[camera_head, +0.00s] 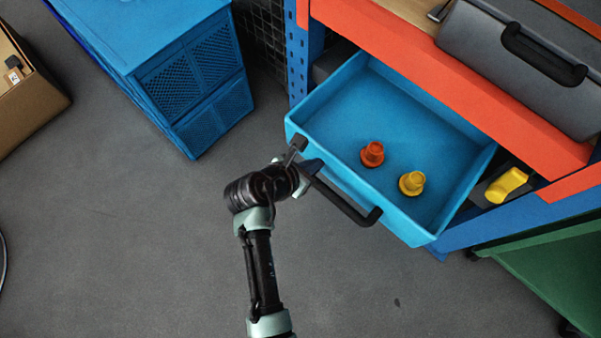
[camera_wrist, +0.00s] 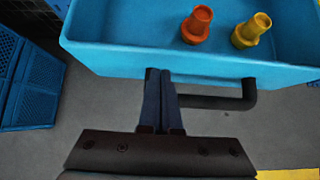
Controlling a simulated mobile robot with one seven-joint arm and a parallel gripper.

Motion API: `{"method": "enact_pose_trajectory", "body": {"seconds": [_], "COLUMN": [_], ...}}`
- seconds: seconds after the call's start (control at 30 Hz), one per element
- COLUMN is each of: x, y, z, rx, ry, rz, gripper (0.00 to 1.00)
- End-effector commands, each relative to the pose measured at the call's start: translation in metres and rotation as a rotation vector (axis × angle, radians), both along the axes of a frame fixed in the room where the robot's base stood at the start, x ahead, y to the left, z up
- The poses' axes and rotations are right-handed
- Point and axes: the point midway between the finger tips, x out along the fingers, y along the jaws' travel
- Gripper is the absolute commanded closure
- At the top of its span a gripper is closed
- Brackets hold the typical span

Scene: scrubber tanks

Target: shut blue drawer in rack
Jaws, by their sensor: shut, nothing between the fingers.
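The blue drawer (camera_head: 348,193) is pulled well out of the rack, with its open top facing up. An orange cone-shaped piece (camera_head: 372,154) and a yellow one (camera_head: 411,183) stand inside it. Its black bar handle (camera_head: 345,203) runs along the front face. My gripper (camera_head: 311,168) is at the left end of the handle, close to the drawer front. In the wrist view my gripper (camera_wrist: 161,72) is shut and empty, its tips at the drawer's front face (camera_wrist: 200,66). I cannot tell whether they touch it. The handle (camera_wrist: 225,102) shows just right of the fingers.
The rack has an orange beam (camera_head: 470,90) above the drawer and a grey case (camera_head: 515,65) on top. A yellow object (camera_head: 506,185) lies right of the drawer. A blue crate stack (camera_head: 190,85) stands left. The floor (camera_head: 130,240) in front is clear.

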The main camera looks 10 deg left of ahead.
Motion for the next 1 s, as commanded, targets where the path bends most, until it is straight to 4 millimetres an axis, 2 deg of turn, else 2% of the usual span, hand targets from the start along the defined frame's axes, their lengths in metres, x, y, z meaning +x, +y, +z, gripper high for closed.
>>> {"method": "enact_pose_trajectory", "body": {"seconds": [0.2, 0.67, 0.87, 1.0], "x": [0.012, 0.015, 0.034, 0.059], "y": [-0.008, -0.01, -0.023, -0.041], "z": [0.0, 0.001, 0.003, 0.003], "rx": [-0.001, 0.0, -0.001, -0.001], "ry": [0.002, 0.0, -0.001, -0.002], "rz": [0.0, 0.0, -0.003, -0.006], "gripper": [1.0, 1.0, 1.0, 1.0]}}
